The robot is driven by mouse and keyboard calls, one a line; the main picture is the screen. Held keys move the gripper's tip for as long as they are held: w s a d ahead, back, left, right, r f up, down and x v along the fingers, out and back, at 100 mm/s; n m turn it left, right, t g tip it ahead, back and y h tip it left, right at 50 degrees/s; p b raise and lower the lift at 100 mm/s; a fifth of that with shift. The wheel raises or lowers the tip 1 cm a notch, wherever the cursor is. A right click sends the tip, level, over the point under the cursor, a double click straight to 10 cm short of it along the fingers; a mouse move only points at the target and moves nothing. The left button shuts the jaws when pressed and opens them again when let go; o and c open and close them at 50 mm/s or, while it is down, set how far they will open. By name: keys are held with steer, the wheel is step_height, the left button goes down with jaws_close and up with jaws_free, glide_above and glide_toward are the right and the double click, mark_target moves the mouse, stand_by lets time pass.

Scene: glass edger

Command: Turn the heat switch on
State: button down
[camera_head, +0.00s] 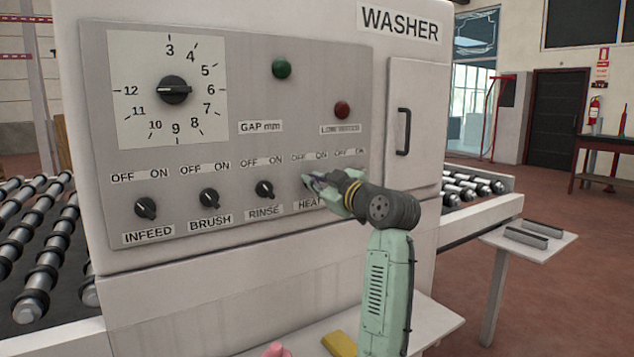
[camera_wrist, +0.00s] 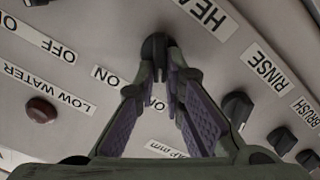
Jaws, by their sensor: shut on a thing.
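The heat switch is a small black knob on the grey washer panel (camera_head: 250,130), above the HEAT label (camera_head: 308,203). In the wrist view the heat switch (camera_wrist: 155,45) sits between my fingertips, beside the large HEAT label (camera_wrist: 203,14). My gripper (camera_wrist: 157,58) is shut on this knob; in the head view my gripper (camera_head: 310,181) reaches the panel from the right and hides most of it. OFF and ON labels sit above the knob. I cannot tell which way its pointer is turned.
To the left are the rinse knob (camera_head: 264,189), brush knob (camera_head: 209,198) and infeed knob (camera_head: 146,208). A fifth knob (camera_wrist: 36,2) is beside the heat switch. Above are the gap dial (camera_head: 175,90), green lamp (camera_head: 281,68) and red lamp (camera_head: 342,110). A cabinet handle (camera_head: 403,131) protrudes at right.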

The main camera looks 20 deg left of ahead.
steer(key=shift+w+d+m+p, duration=0.2)
steer(key=shift+m+p, duration=0.65)
steer(key=shift+m, duration=1.45)
steer(key=shift+w+d+m+p, duration=0.15)
steer(key=shift+m+p, duration=0.75)
steer(key=shift+m, duration=1.4)
steer(key=shift+w+d+m+p, duration=0.2)
steer(key=shift+m+p, duration=0.65)
steer(key=shift+m, duration=1.45)
steer(key=shift+a+f, duration=0.1)
steer(key=c, duration=1.7)
jaws_free()
